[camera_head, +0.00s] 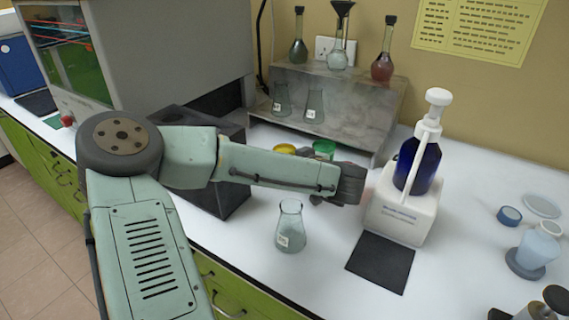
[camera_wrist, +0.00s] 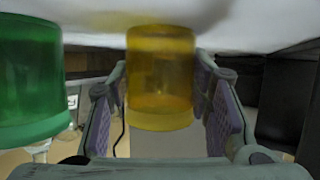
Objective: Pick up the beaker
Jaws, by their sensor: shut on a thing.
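A clear yellow beaker (camera_wrist: 160,75) stands between the fingers of my gripper (camera_wrist: 161,66) in the wrist view, which looks upside down with the white counter at the top. My gripper is shut on this beaker; its purple pads are at the beaker's sides. In the head view, the yellow beaker (camera_head: 284,149) shows only its upper part behind my arm, and the dark gripper (camera_head: 345,185) is partly hidden. A green beaker (camera_head: 323,148) stands to its right, and it also shows at the left of the wrist view (camera_wrist: 30,75).
A conical flask (camera_head: 290,228) stands on the counter in front of my arm. A white dispenser with a blue bottle (camera_head: 402,208) and a black mat (camera_head: 381,262) are to the right. Behind is a stepped metal rack (camera_head: 345,110) with several flasks. A dark box (camera_head: 225,185) is behind my arm.

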